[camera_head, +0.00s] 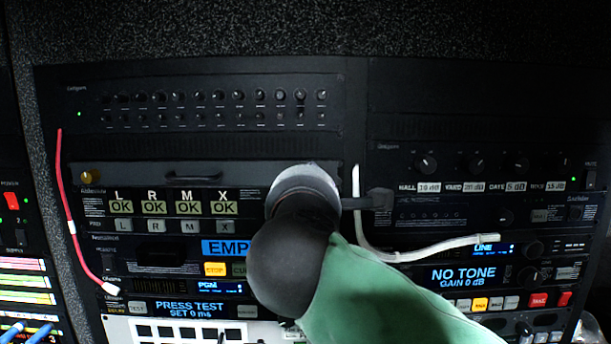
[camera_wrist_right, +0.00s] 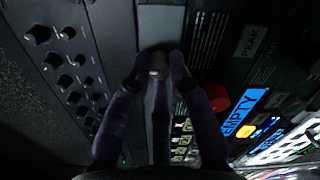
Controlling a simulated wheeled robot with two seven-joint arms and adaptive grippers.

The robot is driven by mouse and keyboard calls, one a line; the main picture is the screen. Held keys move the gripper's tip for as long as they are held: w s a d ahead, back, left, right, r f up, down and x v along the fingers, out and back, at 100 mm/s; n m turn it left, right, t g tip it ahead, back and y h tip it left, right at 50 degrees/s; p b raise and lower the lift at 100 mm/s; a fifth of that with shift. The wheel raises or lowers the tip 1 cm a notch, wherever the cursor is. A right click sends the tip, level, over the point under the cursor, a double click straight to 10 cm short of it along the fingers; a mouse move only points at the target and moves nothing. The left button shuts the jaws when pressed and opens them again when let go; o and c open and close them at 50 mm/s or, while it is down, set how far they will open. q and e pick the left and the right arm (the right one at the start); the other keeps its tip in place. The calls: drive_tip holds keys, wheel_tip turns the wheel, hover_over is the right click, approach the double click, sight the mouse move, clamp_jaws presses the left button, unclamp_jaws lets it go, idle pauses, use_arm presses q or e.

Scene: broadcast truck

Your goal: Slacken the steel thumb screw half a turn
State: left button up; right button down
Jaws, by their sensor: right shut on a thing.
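The steel thumb screw (camera_wrist_right: 158,66) shows in the right wrist view as a small pale-grey head on the dark panel. My right gripper (camera_wrist_right: 159,70) is shut on it, one fingertip on each side. The fingers cover much of the screw, so its turn angle cannot be read. In the head view my right arm, with its green sleeve and black joint, hides the screw. A brass-coloured thumb screw (camera_head: 90,177) sits apart at the left end of the drawer panel (camera_head: 130,175). My left gripper is not in view.
A white cable (camera_head: 420,251) loops just right of my right arm. A red cable (camera_head: 70,215) hangs at the rack's left. Knob rows (camera_head: 220,97) run above, and a lit EMPTY display (camera_wrist_right: 243,111) is near the fingers, beside a round red part (camera_wrist_right: 218,97).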

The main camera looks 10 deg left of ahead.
idle(0.5)
drive_tip(key=c, duration=1.1)
unclamp_jaws()
drive_tip(key=shift+w, duration=0.2)
drive_tip(key=shift+c, duration=0.2)
drive_tip(key=s+d, duration=0.2)
drive_tip(key=s, duration=1)
drive_tip(key=shift+f, duration=0.1)
